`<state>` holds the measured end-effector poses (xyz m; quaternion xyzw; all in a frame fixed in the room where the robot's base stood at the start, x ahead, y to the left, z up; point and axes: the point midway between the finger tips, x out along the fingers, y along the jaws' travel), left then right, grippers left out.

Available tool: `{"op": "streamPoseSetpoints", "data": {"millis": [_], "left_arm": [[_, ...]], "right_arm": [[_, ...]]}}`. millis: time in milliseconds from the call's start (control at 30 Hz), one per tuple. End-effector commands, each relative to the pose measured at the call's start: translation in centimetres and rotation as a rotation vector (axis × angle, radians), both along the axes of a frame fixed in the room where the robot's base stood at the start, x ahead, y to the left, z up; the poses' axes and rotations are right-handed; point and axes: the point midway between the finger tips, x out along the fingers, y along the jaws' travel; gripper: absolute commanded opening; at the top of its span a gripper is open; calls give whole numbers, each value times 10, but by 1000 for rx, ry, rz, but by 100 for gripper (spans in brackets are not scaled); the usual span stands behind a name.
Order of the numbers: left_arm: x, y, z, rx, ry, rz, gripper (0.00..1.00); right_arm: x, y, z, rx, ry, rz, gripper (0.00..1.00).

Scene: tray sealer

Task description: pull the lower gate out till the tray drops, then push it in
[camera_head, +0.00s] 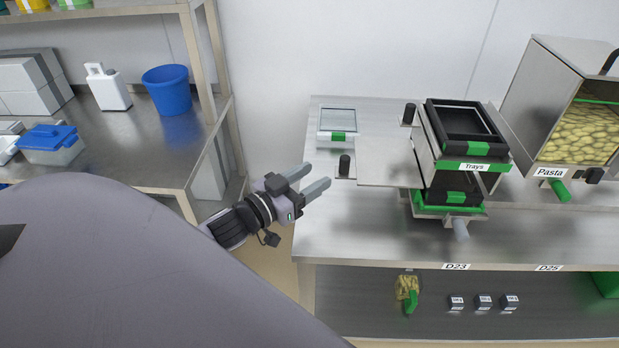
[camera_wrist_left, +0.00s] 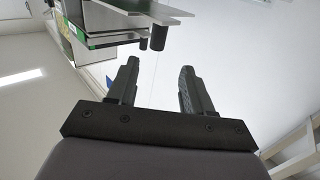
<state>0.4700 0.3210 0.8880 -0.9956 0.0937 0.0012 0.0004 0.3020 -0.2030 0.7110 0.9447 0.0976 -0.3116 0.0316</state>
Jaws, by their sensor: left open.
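The tray dispenser (camera_head: 462,166), labelled "Trays", stands on the steel table with a black tray (camera_head: 465,125) at its top. The lower gate (camera_head: 385,172) is a flat metal plate sticking far out of its left side, with a black knob (camera_head: 345,165) at its outer end. Another black tray (camera_head: 440,186) with a green label sits below, at the green-edged base. My left gripper (camera_head: 314,179) is open and empty, left of the knob and apart from it. The left wrist view shows a knob (camera_wrist_left: 158,38) beyond the open fingers (camera_wrist_left: 158,82).
A second black knob (camera_head: 409,114) is close to the dispenser's upper left. A small clear-lidded box (camera_head: 338,122) lies behind the gate knob. The pasta bin (camera_head: 570,120) stands at the right. The table's front left is clear. A side table (camera_head: 130,140) is at the left.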

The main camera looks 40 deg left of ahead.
Motion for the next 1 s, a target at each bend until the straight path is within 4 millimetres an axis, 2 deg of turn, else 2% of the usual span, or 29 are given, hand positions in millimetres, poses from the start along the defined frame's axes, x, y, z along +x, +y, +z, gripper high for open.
{"op": "streamPoseSetpoints", "data": {"millis": [433,700,1000], "left_arm": [[2,0,0,-1,-1,1,51],[40,-11,-9,-2,-5,-1,51],[65,-17,-10,-1,-4,-4,51]], "right_arm": [[0,0,0,-1,0,1,53],[0,0,4,-1,0,1,53],[0,0,5,-1,0,1,53]]}}
